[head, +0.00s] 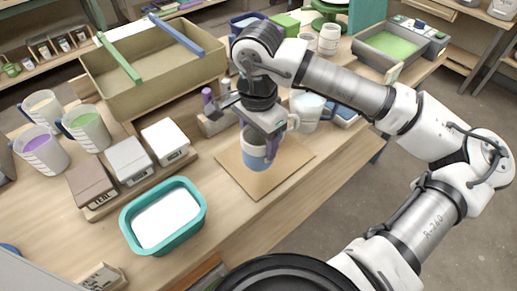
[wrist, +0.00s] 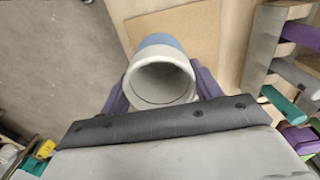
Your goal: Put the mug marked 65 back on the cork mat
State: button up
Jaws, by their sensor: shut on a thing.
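A blue and off-white mug (head: 254,157) is in my gripper (head: 262,132), which is shut on it with a finger on each side. In the wrist view, the mug (wrist: 161,74) is seen from above, its round mouth between the purple finger pads of my gripper (wrist: 162,88). The mug looks empty. The cork mat (head: 284,168) lies on the wooden table, and the mug appears over it. I cannot tell whether the mug's base touches the mat. The mat also shows in the wrist view (wrist: 190,30). No marking 65 is readable on the mug.
A white and light-blue pitcher (head: 308,108) stands just behind the mat. A teal tub (head: 128,222) with white contents is at front left, near small labelled boxes (head: 129,160). A large tan bin (head: 140,82) stands behind. The mat's right part is bare.

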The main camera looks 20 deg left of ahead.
jog(key=shift+f, duration=2.5)
jog(key=shift+f, duration=0.15)
jog(key=o, duration=1.2)
notch_tip(320, 180, up, 12)
jog(key=shift+r+b, duration=0.2)
jog(key=shift+b, duration=0.2)
